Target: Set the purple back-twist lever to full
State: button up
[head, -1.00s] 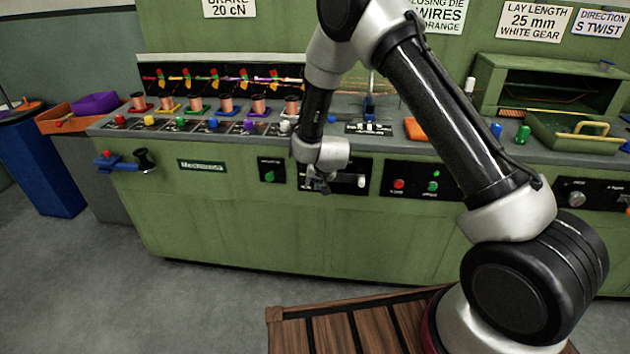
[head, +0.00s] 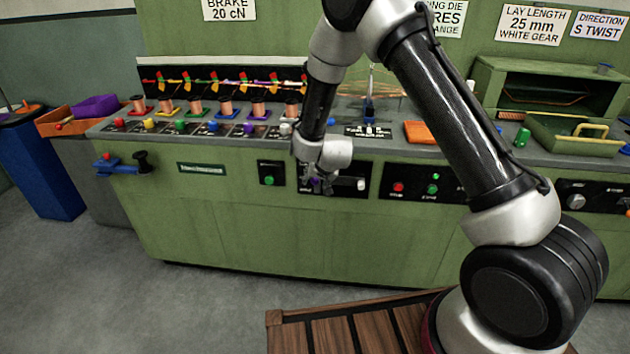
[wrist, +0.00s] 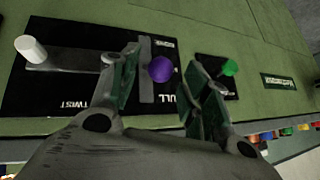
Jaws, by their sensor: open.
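The purple lever knob (wrist: 161,69) shows in the wrist view beside a grey strip on a black plate (wrist: 75,85). Upside-down lettering ending in "ULL" is near it, partly covered by a finger. My gripper (wrist: 165,88) is open, with one finger on each side of the knob. The knob looks closer to the left finger; I cannot tell whether they touch. In the head view my gripper (head: 320,186) is at the black panel on the green machine front, and the purple knob (head: 316,184) is mostly hidden by it.
A white knob (wrist: 30,48) on a grey bar shares the plate, and a green knob (wrist: 230,67) sits on a separate small plate. Red and green buttons (head: 416,188) are right of the panel in the head view. A wooden pallet (head: 350,325) lies on the floor in front.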

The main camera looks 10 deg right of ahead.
jog(key=a+v, duration=0.1)
jog(key=v, duration=0.8)
jog(key=shift+d+r, duration=0.2)
jog(key=shift+d, duration=0.3)
jog(key=s+f+n+g, duration=0.2)
jog(key=s+f+g, duration=0.2)
jog(key=s, duration=0.3)
jog(key=s+r+n+g, duration=0.1)
jog(key=s+r+g, duration=0.1)
jog(key=s+r, duration=0.3)
jog(key=s+d+r+t+h, duration=0.1)
jog(key=s+d+r+t, duration=0.1)
jog(key=s+d+r, duration=2)
notch_tip(320, 180, up, 3)
jog(key=shift+d+r, duration=0.15)
jog(key=shift+d, duration=0.2)
